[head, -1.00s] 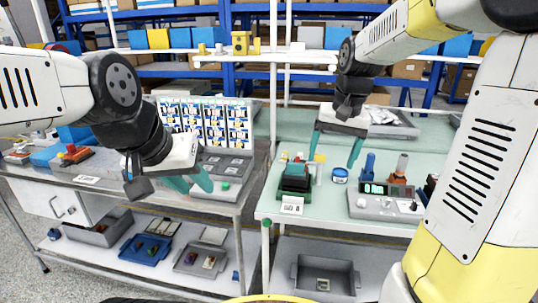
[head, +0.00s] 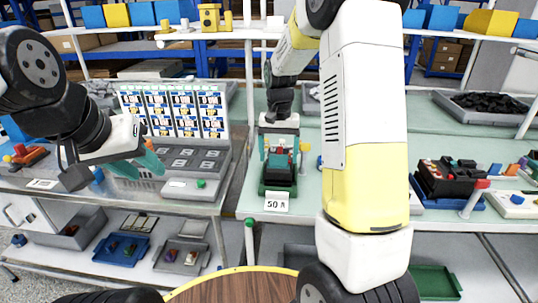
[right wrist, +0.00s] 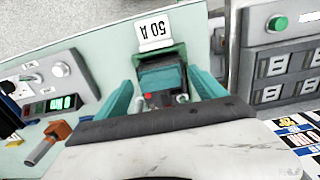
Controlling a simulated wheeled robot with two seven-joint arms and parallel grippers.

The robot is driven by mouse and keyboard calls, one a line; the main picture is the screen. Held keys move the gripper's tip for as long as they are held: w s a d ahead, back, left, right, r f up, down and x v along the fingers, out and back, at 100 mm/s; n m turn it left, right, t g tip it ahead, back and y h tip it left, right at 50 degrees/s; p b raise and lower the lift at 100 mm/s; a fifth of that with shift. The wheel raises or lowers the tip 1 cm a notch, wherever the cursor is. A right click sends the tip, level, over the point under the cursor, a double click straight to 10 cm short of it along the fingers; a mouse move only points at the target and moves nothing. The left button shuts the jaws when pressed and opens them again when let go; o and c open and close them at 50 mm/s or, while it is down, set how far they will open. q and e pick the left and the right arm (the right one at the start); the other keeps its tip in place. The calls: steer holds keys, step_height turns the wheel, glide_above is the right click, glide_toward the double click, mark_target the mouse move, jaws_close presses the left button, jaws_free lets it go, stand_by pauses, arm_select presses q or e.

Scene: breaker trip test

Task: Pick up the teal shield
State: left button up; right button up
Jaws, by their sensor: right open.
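A dark teal-green piece (head: 278,187) stands upright on the right bench behind a white "50 A" card. I take it for the teal shield, though its edges blend with the dark breaker parts and a red knob in it. It also shows in the right wrist view (right wrist: 172,52), between my fingers. My right gripper (head: 281,152) is open above it, with one teal finger on each side; I cannot tell whether they touch it. The right gripper (right wrist: 163,84) also shows in its wrist view. My left gripper (head: 138,164) is open and empty over the left bench.
The "50 A" card (head: 276,202) is at the bench's front edge. A panel of pictured cards (head: 175,112) stands on the left bench. A black device on a blue tray (head: 452,183) is at right. In the wrist view, a meter box (right wrist: 50,85) and an orange-handled tool (right wrist: 48,142) are left.

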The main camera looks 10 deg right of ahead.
steer(key=shift+f, duration=0.65)
steer(key=c, duration=1.4)
steer(key=shift+r, duration=0.15)
steer(key=shift+c, duration=0.2)
